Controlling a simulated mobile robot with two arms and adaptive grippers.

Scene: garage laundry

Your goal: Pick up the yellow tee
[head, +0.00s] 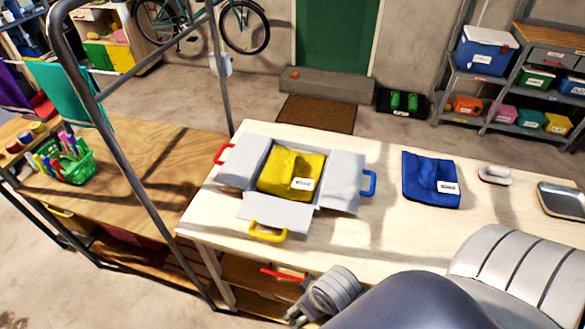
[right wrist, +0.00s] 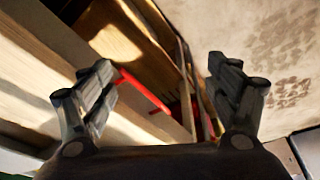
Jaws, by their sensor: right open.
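The yellow tee (head: 291,170) lies folded in the middle of a grey folding board (head: 341,178) on the pale worktable. A white label shows on its lower right part. The board has a red handle at left, a blue one at right and a yellow one at front. My right gripper (head: 298,313) is low at the table's front side, well short of the tee. In the right wrist view its two fingers (right wrist: 160,70) are spread with nothing between them. The tee does not show in that view. My left gripper is not in view.
A folded blue garment (head: 431,179) lies right of the board, then a white-handled item (head: 495,175) and a metal tray (head: 562,200). The table's front edge (head: 300,262) and a red bar (head: 283,272) below it are near my right gripper. A metal frame (head: 120,140) stands at left.

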